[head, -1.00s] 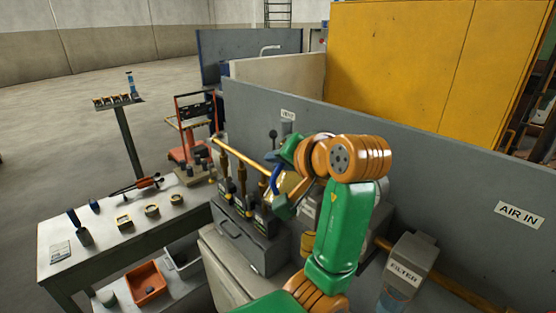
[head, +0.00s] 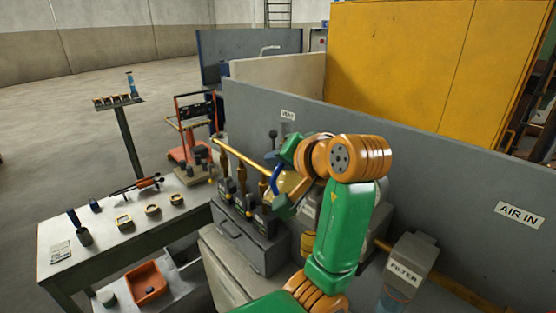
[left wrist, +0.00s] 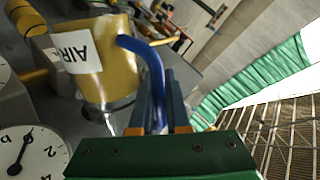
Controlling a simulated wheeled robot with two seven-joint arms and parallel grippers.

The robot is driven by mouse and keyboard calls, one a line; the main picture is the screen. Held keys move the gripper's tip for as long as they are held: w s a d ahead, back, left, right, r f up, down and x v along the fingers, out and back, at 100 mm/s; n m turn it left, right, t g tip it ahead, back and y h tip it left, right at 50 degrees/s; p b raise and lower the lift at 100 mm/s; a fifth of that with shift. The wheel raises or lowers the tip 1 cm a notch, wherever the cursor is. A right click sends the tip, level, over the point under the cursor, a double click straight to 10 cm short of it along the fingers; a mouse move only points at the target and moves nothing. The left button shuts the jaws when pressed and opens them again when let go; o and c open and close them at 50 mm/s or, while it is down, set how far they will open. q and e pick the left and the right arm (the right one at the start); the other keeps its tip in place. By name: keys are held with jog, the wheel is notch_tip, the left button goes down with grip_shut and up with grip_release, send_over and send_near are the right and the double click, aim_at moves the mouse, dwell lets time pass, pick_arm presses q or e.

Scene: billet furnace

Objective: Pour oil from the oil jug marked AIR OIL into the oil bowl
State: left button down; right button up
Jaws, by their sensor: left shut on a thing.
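The oil jug is a gold can with a blue handle. In the head view the jug (head: 289,183) is mostly hidden by my left wrist and gripper (head: 282,182). In the left wrist view the jug (left wrist: 117,78) fills the upper left, its white label reading AIR upside down and the rest out of sight. My left gripper (left wrist: 160,95) is shut on the blue handle (left wrist: 152,58) and holds the jug up near the grey panel. I cannot make out the oil bowl; my arm covers part of that area. My right gripper is not in view.
A filter unit (head: 406,270) and a grey wall (head: 440,185) marked AIR IN stand right of my arm. Brass-topped units (head: 242,185) stand on a grey drawer box (head: 245,243) left of it. A dial gauge (left wrist: 30,150) is close by. A work table (head: 115,245) is at left.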

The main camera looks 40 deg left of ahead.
pick_arm(q)
jog(key=shift+w+r, duration=0.1)
jog(key=shift+r, duration=0.05)
jog(key=shift+w+r+m, duration=0.15)
jog(key=shift+r+m, duration=0.1)
jog(key=shift+m, duration=0.05)
jog(key=shift+w+r+m+g, duration=0.5)
jog(key=shift+w+r+g, duration=0.1)
jog(key=shift+r+g, duration=0.2)
dwell(5.5)
jog(key=s+f+n+t+b, duration=0.1)
jog(key=f+b, duration=0.1)
jog(key=b, duration=0.2)
jog(key=shift+s+r+t+b, duration=0.1)
jog(key=shift+s+t+b, duration=0.2)
jog(key=shift+b, duration=0.3)
